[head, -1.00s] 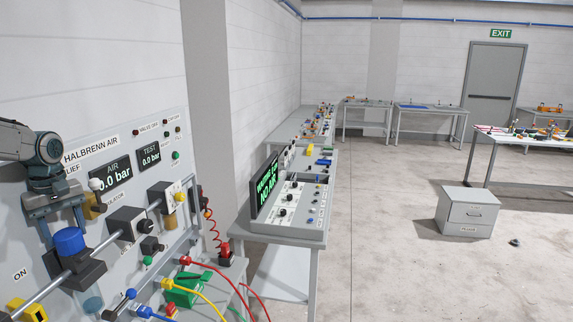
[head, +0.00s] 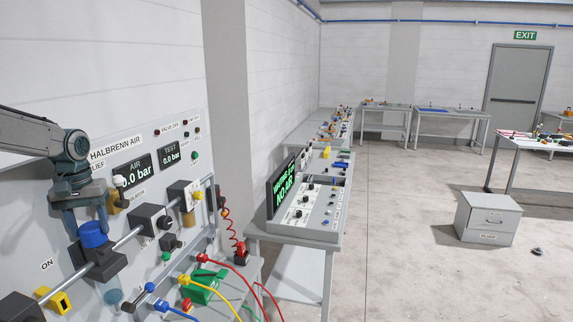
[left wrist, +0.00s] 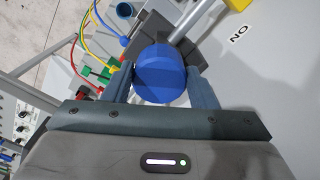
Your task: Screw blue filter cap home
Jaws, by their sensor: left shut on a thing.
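The blue filter cap (head: 93,234) sits on top of the dark filter body (head: 98,262) on the pipe of the grey air panel. My left gripper (head: 88,228) comes down on it from above, with a finger on each side. In the left wrist view the blue cap (left wrist: 160,74) lies between the two fingers, and the gripper (left wrist: 162,80) is shut on it. Whether the cap is fully seated cannot be told. The clear bowl (head: 114,297) shows below the body. My right gripper is not in view.
The air panel shows a display (head: 134,175) reading 0.0 bar. A yellow handle (head: 59,302) and coloured hoses are close by. A console (head: 313,205) stands on a bench to the right.

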